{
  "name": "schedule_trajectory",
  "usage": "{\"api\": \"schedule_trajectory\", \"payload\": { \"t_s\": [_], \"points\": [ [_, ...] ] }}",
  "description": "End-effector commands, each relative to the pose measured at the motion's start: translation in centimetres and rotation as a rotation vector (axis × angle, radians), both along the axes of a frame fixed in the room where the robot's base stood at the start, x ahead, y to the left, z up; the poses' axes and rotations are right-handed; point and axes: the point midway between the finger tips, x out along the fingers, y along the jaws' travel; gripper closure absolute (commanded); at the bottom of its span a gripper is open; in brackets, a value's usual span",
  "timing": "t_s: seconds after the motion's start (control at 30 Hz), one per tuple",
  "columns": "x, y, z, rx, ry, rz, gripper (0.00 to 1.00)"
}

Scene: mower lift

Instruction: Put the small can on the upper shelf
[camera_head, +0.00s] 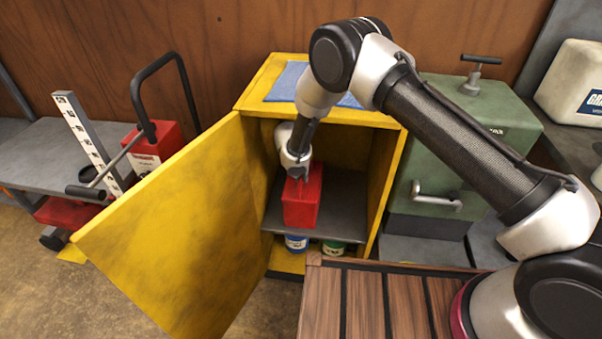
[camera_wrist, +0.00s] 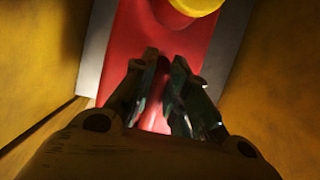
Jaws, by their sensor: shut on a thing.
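A red can (camera_head: 302,203) with a boxy body is inside the open yellow cabinet, at the grey upper shelf (camera_head: 345,205). My gripper (camera_head: 299,176) reaches into the cabinet from above and is at the top of the red can. In the wrist view the fingers (camera_wrist: 166,105) are close together, shut on the red can (camera_wrist: 120,55), whose yellow cap (camera_wrist: 195,5) shows at the top edge. I cannot tell whether the can's base touches the shelf.
The yellow cabinet door (camera_head: 175,225) stands open to the left. A blue can (camera_head: 297,243) and a green can (camera_head: 333,248) stand below the shelf. A blue cloth (camera_head: 289,82) lies on the cabinet top. A green machine (camera_head: 470,130) is to the right. The shelf's right part is clear.

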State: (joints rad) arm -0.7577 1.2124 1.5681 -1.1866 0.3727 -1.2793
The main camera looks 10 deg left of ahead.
Motion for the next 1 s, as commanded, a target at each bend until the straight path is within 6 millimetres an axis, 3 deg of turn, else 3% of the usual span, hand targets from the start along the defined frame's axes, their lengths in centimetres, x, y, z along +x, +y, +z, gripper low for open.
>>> {"api": "schedule_trajectory", "payload": {
  "t_s": [0.33, 0.37, 0.47, 0.8, 1.0],
  "points": [
    [0.1, 0.1, 0.0, 0.001, -0.003, 0.001, 1.0],
    [0.0, 0.0, -0.2, 0.0, 0.0, 0.001, 0.81],
    [0.0, 0.0, -0.2, 0.0, 0.0, 0.001, 0.63],
    [0.0, 0.0, 0.1, 0.0, -0.001, 0.0, 0.63],
    [-1.0, 0.4, 2.6, 0.001, -0.002, 0.002, 0.63]
  ]
}}
